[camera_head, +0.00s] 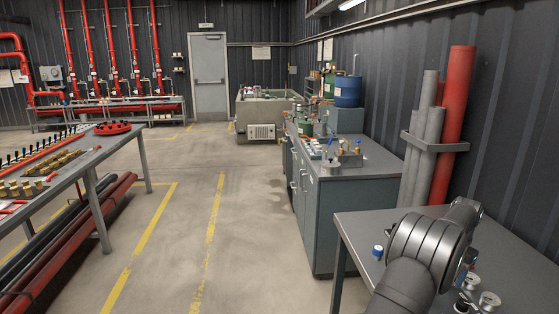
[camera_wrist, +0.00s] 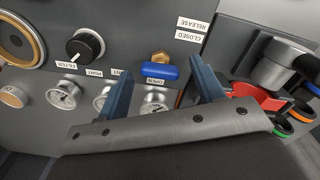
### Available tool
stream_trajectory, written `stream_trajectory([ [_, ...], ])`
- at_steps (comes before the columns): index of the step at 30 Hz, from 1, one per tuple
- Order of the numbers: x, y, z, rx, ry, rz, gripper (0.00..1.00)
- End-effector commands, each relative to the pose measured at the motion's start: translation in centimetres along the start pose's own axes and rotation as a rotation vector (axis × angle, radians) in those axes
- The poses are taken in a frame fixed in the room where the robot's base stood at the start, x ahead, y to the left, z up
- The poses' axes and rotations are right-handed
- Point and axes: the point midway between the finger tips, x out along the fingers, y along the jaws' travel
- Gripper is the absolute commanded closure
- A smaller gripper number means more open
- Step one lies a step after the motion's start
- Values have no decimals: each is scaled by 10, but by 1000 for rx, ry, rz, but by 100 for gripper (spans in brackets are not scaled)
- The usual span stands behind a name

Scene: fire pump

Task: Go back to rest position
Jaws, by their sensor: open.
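My gripper (camera_wrist: 165,90) shows in the wrist view with its two blue-grey fingers spread wide and nothing between them in contact. Behind the fingers is a grey panel (camera_wrist: 128,40) that appears upside down. A blue valve handle (camera_wrist: 160,71) on a brass stem sits on this panel between the fingers, near the labels OPEN, CLOSED and RELEASE. I cannot tell the exact gap between fingers and handle. In the head view my dark grey arm reaches over the table at the lower right, and the gripper itself is hidden there.
The panel carries a black knob (camera_wrist: 87,47) and several gauges (camera_wrist: 64,95). A red part (camera_wrist: 258,97) lies at the right. In the head view, a grey table (camera_head: 510,262) stands below my arm, beside a cabinet (camera_head: 345,200) and upright pipes (camera_head: 455,120). The floor aisle is clear.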

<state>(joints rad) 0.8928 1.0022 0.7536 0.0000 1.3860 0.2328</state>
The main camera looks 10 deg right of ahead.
Motion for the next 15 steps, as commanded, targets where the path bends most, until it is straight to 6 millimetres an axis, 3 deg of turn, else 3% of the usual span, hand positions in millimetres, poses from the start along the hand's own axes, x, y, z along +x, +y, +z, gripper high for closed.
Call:
stream_trajectory([
  [15, 0, 0, 0, -409, 0, 0, 38],
])
